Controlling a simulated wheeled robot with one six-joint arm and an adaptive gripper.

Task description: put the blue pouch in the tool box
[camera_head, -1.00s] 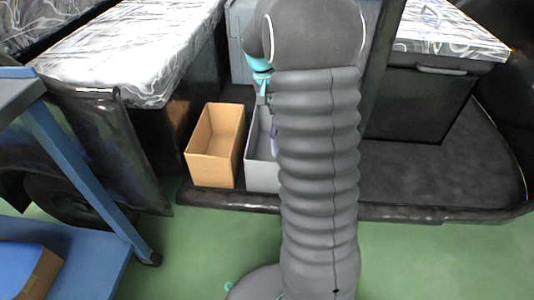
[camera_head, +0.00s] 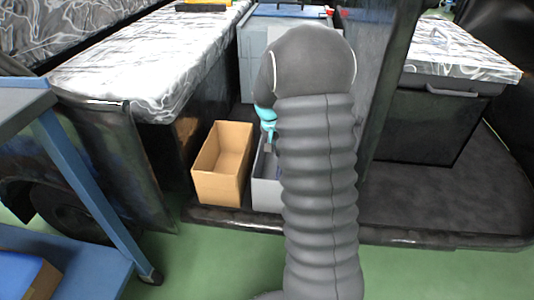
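I cannot clearly make out the blue pouch. My gripper (camera_head: 270,134) shows only as a small teal and dark piece at the left edge of my arm, above a grey open box (camera_head: 266,194). My arm hides most of it, including the fingertips, so I cannot see whether it holds anything. The grey box stands on the vehicle floor, its right part hidden behind my arm. I cannot tell which container is the tool box.
An open cardboard box (camera_head: 222,186) stands left of the grey box. A silver-patterned seat (camera_head: 140,65) is behind it to the left. A dark lidded chest (camera_head: 430,115) stands right. A blue cart (camera_head: 88,178) is at the near left. The vehicle floor at right is clear.

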